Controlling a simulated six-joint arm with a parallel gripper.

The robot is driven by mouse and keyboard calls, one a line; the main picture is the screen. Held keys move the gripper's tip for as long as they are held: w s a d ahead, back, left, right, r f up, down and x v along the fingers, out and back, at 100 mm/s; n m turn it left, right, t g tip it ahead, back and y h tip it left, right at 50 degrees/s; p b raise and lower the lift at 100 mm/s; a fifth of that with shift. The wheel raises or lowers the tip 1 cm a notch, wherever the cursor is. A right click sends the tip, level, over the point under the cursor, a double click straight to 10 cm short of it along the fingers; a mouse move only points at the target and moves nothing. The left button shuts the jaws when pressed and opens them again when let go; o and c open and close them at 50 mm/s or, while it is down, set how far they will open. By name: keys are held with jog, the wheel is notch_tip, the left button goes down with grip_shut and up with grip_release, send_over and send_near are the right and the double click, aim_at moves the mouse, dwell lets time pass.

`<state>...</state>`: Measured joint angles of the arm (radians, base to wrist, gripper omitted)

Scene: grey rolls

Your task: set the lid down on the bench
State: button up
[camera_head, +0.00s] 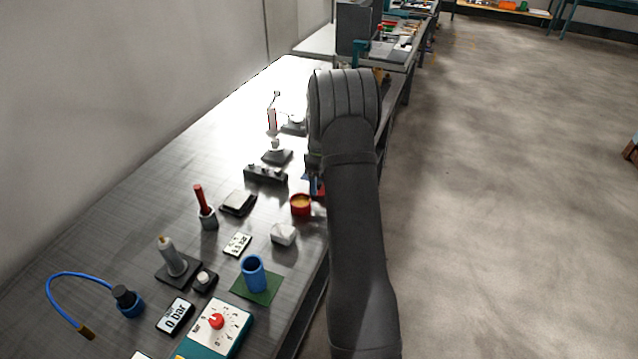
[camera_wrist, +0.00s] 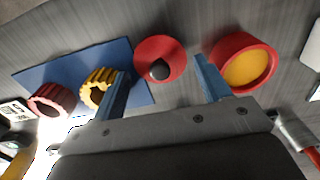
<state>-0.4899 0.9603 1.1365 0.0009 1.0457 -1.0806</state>
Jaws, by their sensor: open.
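The lid (camera_wrist: 158,46) is a red disc with a black knob, seen in the wrist view. It appears to lie flat on the grey bench (camera_wrist: 185,22), between the blue mat and a red pot with a yellow inside (camera_wrist: 219,51). My gripper (camera_wrist: 163,67) is open, with its two blue fingers apart and the lid's knob showing between their tips. I cannot tell whether a finger touches the lid. In the head view my arm hides most of the gripper and lid; the red pot (camera_head: 300,209) stands just left of it.
A blue mat (camera_wrist: 65,72) holds a red ring (camera_wrist: 48,101) and a yellow ribbed ring (camera_wrist: 96,88). On the bench in the head view are a white block (camera_head: 284,234), a blue cup (camera_head: 253,274) on a green mat, and a dark rail (camera_head: 265,174). Bare floor lies right of the bench.

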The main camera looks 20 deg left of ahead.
notch_tip(320, 180, up, 10)
jog(key=shift+r, duration=0.2)
jog(key=shift+f, duration=0.1)
notch_tip(320, 180, down, 12)
jog(key=shift+r, duration=1.95)
jog(key=shift+f, duration=0.1)
